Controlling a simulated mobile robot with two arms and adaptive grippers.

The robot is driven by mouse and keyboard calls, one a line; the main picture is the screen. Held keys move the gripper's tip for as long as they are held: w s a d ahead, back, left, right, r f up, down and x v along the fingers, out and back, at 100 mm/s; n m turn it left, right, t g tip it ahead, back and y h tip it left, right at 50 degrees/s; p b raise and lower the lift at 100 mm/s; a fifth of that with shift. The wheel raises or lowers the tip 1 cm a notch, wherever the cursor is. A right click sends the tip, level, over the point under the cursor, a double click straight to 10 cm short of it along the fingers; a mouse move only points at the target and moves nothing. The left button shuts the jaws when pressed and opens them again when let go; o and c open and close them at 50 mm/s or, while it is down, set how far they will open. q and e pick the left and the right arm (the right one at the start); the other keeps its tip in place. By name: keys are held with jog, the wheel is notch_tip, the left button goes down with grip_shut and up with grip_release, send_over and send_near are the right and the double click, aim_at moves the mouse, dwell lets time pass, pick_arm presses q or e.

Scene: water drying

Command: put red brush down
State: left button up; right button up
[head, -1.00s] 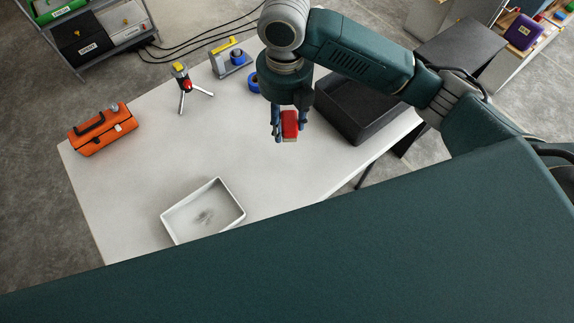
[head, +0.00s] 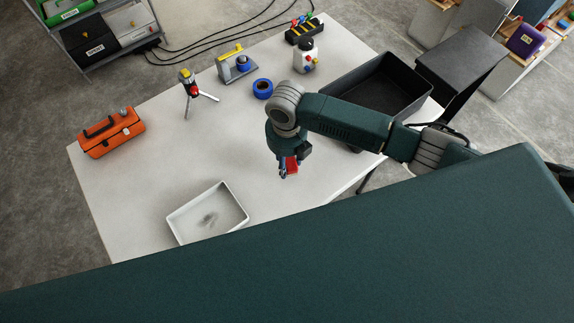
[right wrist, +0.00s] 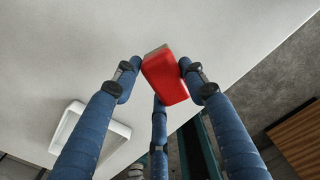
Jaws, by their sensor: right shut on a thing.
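The red brush (head: 291,167) is held in my right gripper (head: 288,172) over the right part of the white table (head: 150,180). In the right wrist view the red brush (right wrist: 166,78) sits between the blue fingers of my right gripper (right wrist: 160,75), with a greyish face at its upper end. The gripper is shut on it. I cannot tell from these views whether the brush touches the table. My left gripper is not in view.
A white tray (head: 172,222) with a dark smudge inside stands at the front. An orange toolbox (head: 110,135) is at the left, a small tripod (head: 190,88) behind. A blue tape roll (head: 263,89), a white bottle (head: 305,60) and a black bin (head: 415,95) stand farther back. The table middle is clear.

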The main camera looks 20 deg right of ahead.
aim_at(287, 161)
notch_tip(287, 161, down, 3)
jog(key=shift+f, duration=0.5)
jog(key=shift+f, duration=0.1)
jog(key=o, duration=1)
notch_tip(287, 161, up, 12)
jog(key=shift+r+b, duration=0.1)
jog(key=shift+b, duration=0.5)
